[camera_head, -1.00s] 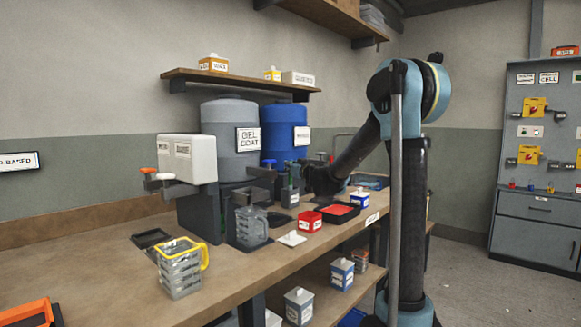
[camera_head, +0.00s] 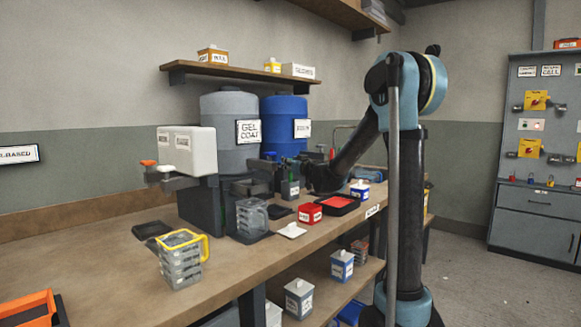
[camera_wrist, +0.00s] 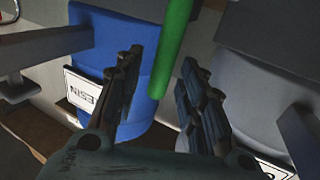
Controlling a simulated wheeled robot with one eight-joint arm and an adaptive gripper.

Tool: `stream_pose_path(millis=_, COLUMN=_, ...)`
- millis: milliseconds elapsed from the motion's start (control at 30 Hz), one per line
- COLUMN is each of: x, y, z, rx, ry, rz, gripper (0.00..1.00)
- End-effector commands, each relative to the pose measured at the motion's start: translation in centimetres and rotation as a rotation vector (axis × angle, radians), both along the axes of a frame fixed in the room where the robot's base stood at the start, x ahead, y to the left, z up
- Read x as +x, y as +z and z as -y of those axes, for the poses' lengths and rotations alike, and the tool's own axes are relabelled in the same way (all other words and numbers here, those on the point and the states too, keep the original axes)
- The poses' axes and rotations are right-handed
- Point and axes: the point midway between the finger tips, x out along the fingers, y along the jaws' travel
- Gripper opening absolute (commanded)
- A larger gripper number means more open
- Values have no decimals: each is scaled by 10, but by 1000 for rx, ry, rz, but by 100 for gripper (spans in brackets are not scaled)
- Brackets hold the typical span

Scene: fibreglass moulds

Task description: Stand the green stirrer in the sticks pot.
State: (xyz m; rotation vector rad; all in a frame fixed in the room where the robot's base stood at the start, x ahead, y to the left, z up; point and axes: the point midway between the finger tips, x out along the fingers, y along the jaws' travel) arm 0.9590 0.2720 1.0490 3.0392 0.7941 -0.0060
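In the wrist view a green stick, the stirrer (camera_wrist: 174,45), comes down from the top edge, and its rounded lower end lies between the fingers of my gripper (camera_wrist: 162,60). The fingers stand apart, with gaps visible on both sides of the stick. In the head view my gripper (camera_head: 292,168) is small and dark, above the bench in front of the drums. A small dark grey pot (camera_head: 290,191) with a white label stands just below it. I cannot read the label, so I cannot tell whether it is the sticks pot.
A grey gel coat drum (camera_head: 229,120) and a blue drum (camera_head: 285,118) stand behind. A red pot (camera_head: 310,213), a red-lined tray (camera_head: 337,206) and a blue-and-white pot (camera_head: 360,190) are to the right. Clear cups (camera_head: 252,216) stand left. The bench front (camera_head: 235,270) is mostly clear.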

Motion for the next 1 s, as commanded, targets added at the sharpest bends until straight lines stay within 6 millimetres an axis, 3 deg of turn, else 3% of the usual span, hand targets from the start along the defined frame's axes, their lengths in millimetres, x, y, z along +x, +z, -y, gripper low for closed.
stream_pose_path(millis=333, x=-9, y=0, z=5, rx=0, ry=0, rz=0, gripper=36)
stream_pose_path(millis=1000, x=-91, y=-1, z=51, rx=0, ry=0, rz=-1, gripper=36)
